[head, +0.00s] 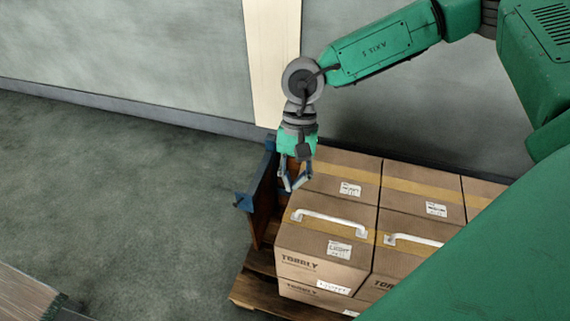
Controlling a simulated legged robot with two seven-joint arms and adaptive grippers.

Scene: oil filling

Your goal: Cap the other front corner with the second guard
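Brown cartons (325,240) with tan tape and white handles stand side by side on a wooden pallet (262,290). At the left side of the cartons stands an upright brown panel (263,208) with dark blue parts, one of them a blue piece (244,202) sticking out to the left. I cannot tell whether any of this is a corner guard. My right gripper (292,187) points down at the back left carton, beside the panel. Its fingers look close at the tips; whether anything is between them is unclear. My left gripper is out of view.
A grey wall (400,120) with a pale vertical strip (272,60) stands behind the pallet. A brown ridged object (25,295) lies at the lower left edge. My green arm hides the cartons' right side.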

